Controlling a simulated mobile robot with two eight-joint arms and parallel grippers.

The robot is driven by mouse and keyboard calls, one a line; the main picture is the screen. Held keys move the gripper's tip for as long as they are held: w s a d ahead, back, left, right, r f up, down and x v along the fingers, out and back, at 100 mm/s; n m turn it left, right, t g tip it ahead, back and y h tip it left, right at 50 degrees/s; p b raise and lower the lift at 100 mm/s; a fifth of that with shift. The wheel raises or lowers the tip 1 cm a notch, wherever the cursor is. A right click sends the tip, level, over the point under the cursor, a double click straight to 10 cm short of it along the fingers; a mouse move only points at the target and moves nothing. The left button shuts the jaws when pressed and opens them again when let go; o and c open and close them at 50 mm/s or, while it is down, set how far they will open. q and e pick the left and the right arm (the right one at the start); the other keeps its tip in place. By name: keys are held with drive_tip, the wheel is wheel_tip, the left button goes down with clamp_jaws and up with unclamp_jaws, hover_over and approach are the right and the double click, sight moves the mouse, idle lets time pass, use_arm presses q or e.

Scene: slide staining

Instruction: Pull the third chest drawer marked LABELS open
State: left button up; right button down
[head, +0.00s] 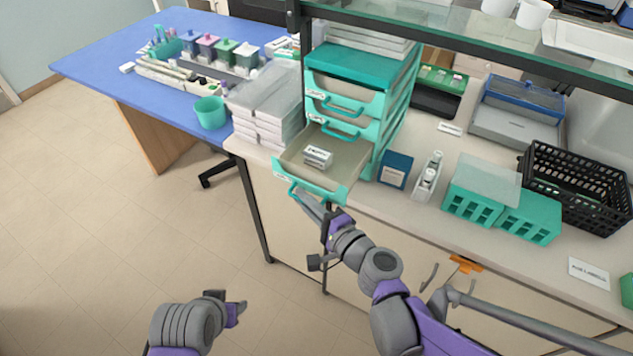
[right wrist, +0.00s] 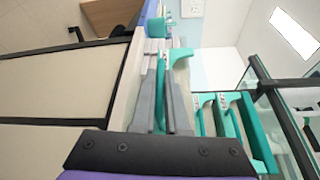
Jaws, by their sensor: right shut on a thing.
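The teal drawer chest (head: 368,65) stands on the bench under the glass shelf. Its third drawer (head: 342,172) is pulled well out over the bench front, with a small pack of white labels (head: 318,156) inside. The two drawers above it are shut. My right gripper (head: 304,200) is at the open drawer's front. In the right wrist view its grey fingers (right wrist: 165,105) are shut on the teal drawer handle (right wrist: 160,85). My left gripper (head: 238,310) is low over the floor, away from the chest; its jaw opening is unclear.
Stacked white boxes (head: 265,105) stand left of the open drawer. A dark blue box (head: 395,170), a white slide holder (head: 428,177), teal racks (head: 480,190) and a black basket (head: 580,185) stand to the right. The floor (head: 100,230) in front is clear.

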drive_tip(key=shift+s+a, duration=0.3)
drive_tip(key=shift+s, duration=0.2)
drive_tip(key=shift+s+a, duration=0.25)
drive_tip(key=shift+s, duration=0.25)
drive_tip(key=c, duration=0.9)
unclamp_jaws()
drive_tip(key=p+v, duration=0.1)
drive_tip(key=v, duration=1)
drive_tip(key=shift+w, duration=0.1)
drive_tip(key=shift+f, duration=0.1)
drive_tip(key=s+d+f+n+g+h+p, duration=0.1)
drive_tip(key=s+d+n+g+h, duration=0.1)
drive_tip(key=d+n+h, duration=0.1)
drive_tip(key=s+d+f+n+g+h+p, duration=0.1)
drive_tip(key=s+d+f+n+g+h, duration=0.1)
drive_tip(key=s+d+n+g+h, duration=0.1)
drive_tip(key=s+d+f+n+g+h+p, duration=0.1)
drive_tip(key=s+d+f+n+g+h, duration=0.1)
drive_tip(key=d+n, duration=0.4)
drive_tip(key=shift+s+d+n+g+h+p, duration=0.15)
drive_tip(key=shift+d+g+h+p, duration=0.1)
drive_tip(key=shift+d+h, duration=0.35)
drive_tip(key=shift+s+d+n+g+h+p, duration=0.15)
drive_tip(key=shift+d+g+h, duration=0.1)
drive_tip(key=shift+d+h, duration=0.35)
